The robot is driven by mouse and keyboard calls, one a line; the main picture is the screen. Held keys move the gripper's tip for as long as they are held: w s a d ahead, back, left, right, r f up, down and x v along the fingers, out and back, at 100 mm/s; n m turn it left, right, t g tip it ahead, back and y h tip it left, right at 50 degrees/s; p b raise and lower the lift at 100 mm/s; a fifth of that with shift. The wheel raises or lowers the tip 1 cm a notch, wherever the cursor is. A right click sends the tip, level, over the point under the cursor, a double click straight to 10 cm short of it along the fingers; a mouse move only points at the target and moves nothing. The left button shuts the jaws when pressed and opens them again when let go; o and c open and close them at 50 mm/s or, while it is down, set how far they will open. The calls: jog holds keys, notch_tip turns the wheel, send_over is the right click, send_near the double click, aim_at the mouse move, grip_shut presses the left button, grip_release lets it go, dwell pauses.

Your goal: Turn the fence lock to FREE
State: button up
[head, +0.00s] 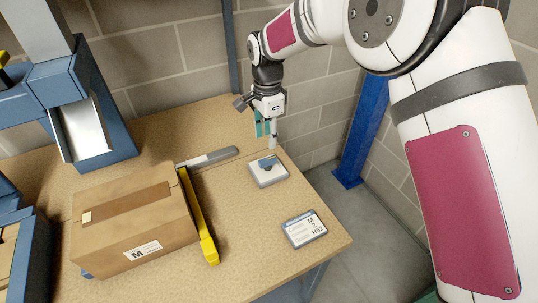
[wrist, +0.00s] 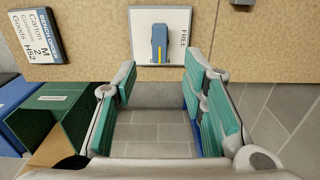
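The fence lock is a pale square plate (head: 279,177) with a blue knob (head: 267,162) on the table near its right edge. In the wrist view the plate (wrist: 181,57) is at the top centre, and its blue knob (wrist: 159,40) stands lengthwise up the picture, with a yellow mark. The word FREE is printed along the plate's right side; other markings are hidden or unreadable. My gripper (head: 265,133) hangs above and behind the lock in the head view. In the wrist view my gripper (wrist: 162,78) has its teal fingers wide apart, with nothing between them, clear of the knob.
A cardboard carton (head: 135,222) stands left of the lock, against a yellow bar (head: 203,222). A grey rail (head: 208,158) lies behind. A label card (head: 304,229) lies in front of the lock. Blue machinery (head: 85,100) stands left; a blue post (head: 362,130) stands right.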

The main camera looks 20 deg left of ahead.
aim_at(268, 159)
notch_tip(268, 159, down, 9)
jog(key=shift+r+p, duration=0.1)
jog(key=shift+p, duration=0.55)
jog(key=shift+c, duration=0.3)
grip_shut()
